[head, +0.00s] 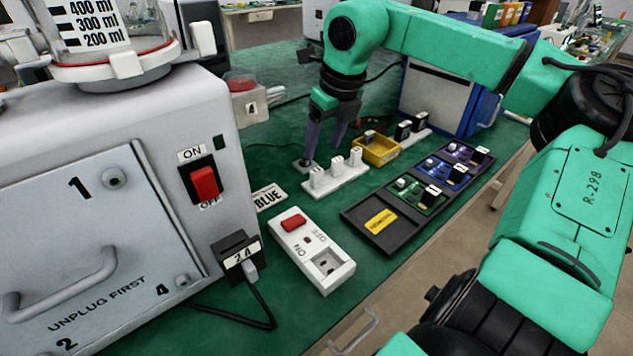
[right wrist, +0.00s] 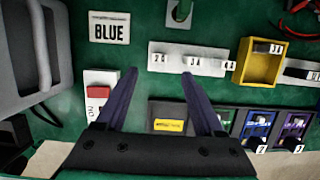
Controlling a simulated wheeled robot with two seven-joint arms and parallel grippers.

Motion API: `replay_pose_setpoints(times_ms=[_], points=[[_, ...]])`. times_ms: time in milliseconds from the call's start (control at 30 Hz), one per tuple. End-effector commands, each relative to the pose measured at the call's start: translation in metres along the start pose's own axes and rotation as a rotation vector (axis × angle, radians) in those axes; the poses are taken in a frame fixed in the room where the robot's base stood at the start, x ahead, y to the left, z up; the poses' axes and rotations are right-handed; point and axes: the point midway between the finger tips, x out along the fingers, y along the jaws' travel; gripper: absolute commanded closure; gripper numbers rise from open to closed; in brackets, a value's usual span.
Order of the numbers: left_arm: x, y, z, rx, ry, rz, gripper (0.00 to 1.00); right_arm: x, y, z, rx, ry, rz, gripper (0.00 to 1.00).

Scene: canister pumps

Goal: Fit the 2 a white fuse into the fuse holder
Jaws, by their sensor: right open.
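Several white fuses with black markings stand in a white rack (head: 345,185) on the green bench. In the right wrist view, the leftmost white fuse (right wrist: 160,59) appears marked 2 A, and the rack (right wrist: 210,50) lies just beyond my fingertips. My right gripper (head: 322,155) points down behind the rack in the head view, open and empty; its spread fingers also show in the right wrist view (right wrist: 157,73). A black block labelled 2 A (head: 237,247) is on the grey machine's lower right, with a grey plug in it. I cannot tell whether it is the fuse holder. My left gripper is out of view.
The grey machine (head: 90,240) has a closed panel reading UNPLUG FIRST and a red switch (head: 204,183). A white switch box (head: 310,252), a yellow bin (head: 377,151) and a black tray (head: 378,240) with coloured modules stand around the rack. A cable lies in front of the machine.

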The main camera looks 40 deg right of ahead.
Motion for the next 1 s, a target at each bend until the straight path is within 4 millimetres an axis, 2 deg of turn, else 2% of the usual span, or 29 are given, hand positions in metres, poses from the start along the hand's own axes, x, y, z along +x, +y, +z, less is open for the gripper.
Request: replay_pose_setpoints(times_ms=[33, 233, 400, 500, 667, 767, 800, 867, 1000], points=[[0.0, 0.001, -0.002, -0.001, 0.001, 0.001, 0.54, 0.011, 0.001, -0.001, 0.0, 0.003, 0.003, 0.3], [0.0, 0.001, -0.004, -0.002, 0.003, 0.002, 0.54, 0.038, 0.0, -0.001, -0.001, 0.002, 0.002, 0.3], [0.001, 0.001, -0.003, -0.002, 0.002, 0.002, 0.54, 0.07, 0.001, -0.002, 0.0, 0.002, 0.001, 0.3], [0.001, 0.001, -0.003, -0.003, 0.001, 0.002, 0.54, 0.078, 0.001, -0.002, 0.0, -0.001, 0.001, 0.3], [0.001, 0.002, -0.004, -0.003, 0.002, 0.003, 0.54, 0.078, 0.001, -0.002, 0.0, -0.002, 0.001, 0.3], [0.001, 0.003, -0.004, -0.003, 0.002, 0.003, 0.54, 0.077, 0.001, -0.002, 0.0, -0.002, 0.001, 0.64], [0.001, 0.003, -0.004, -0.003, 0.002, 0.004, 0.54, 0.077, 0.001, -0.002, 0.0, -0.002, 0.001, 0.8], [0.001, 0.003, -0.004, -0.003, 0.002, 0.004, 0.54, 0.077, 0.001, -0.002, 0.0, -0.002, 0.001, 1.0], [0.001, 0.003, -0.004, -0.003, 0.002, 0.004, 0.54, 0.077, 0.0, -0.002, 0.0, -0.002, 0.001, 1.0]])
